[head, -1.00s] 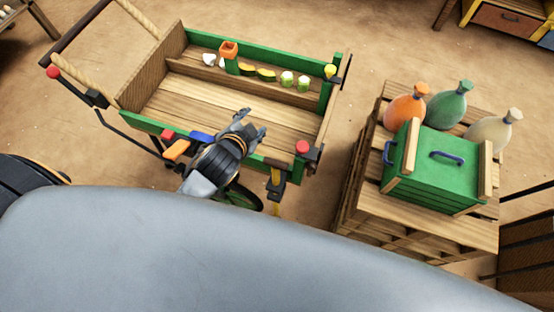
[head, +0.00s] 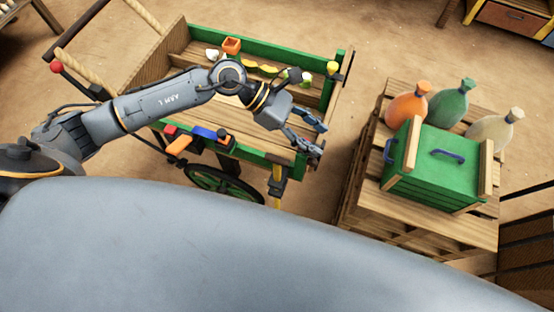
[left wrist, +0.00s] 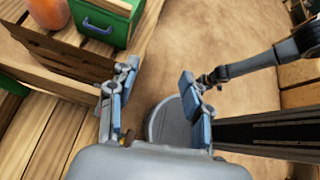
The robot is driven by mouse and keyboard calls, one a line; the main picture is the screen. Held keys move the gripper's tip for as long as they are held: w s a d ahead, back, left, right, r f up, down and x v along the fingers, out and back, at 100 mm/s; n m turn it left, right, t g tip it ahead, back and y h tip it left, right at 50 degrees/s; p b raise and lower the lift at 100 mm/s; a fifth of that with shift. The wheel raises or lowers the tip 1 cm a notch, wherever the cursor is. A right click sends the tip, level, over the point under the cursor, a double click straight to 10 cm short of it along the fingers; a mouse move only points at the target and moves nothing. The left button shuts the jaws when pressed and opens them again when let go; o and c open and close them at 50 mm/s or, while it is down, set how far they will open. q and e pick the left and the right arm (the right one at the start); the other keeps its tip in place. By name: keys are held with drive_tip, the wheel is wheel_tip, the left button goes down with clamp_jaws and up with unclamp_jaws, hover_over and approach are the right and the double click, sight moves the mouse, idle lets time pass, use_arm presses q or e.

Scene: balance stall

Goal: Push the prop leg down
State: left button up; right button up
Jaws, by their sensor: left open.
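The cart (head: 160,124) has green and bare-wood sides and stands at the upper left of the head view. A yellow and black upright post (head: 277,184), which looks like the prop leg, hangs at its front right corner beside the wheel (head: 222,184). Its lower end is hidden by my own body. My left gripper (head: 319,138) is open and empty at the cart's right front corner, above and right of the post. Its spread fingers also show in the left wrist view (left wrist: 158,80). A grey arm, apparently mine, enters that view from the right; its end is partly hidden.
A wooden pallet stack (head: 352,202) to the right carries a green crate (head: 430,180) and several sacks or bottles (head: 447,102). A gap of bare floor lies between cart and stack. Small goods (head: 262,69) lie along the cart's back shelf.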

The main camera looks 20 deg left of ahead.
sight(273, 156)
use_arm(q)
drive_tip(key=a+f+m+g+y, duration=0.1)
drive_tip(key=a+f+m+y, duration=0.45)
drive_tip(key=a, duration=0.75)
drive_tip(key=shift+n+y, duration=0.65)
drive_tip(key=shift+n, duration=0.3)
drive_tip(key=p+x, duration=0.2)
drive_tip(key=x, duration=1)
drive_tip(key=shift+w+f+p, duration=0.15)
drive_tip(key=shift+f+p, duration=0.05)
drive_tip(key=shift+p, duration=0.1)
drive_tip(key=shift+d+f, duration=0.2)
drive_tip(key=shift+f, duration=0.5)
drive_tip(key=shift+c, duration=0.4)
clamp_jaws()
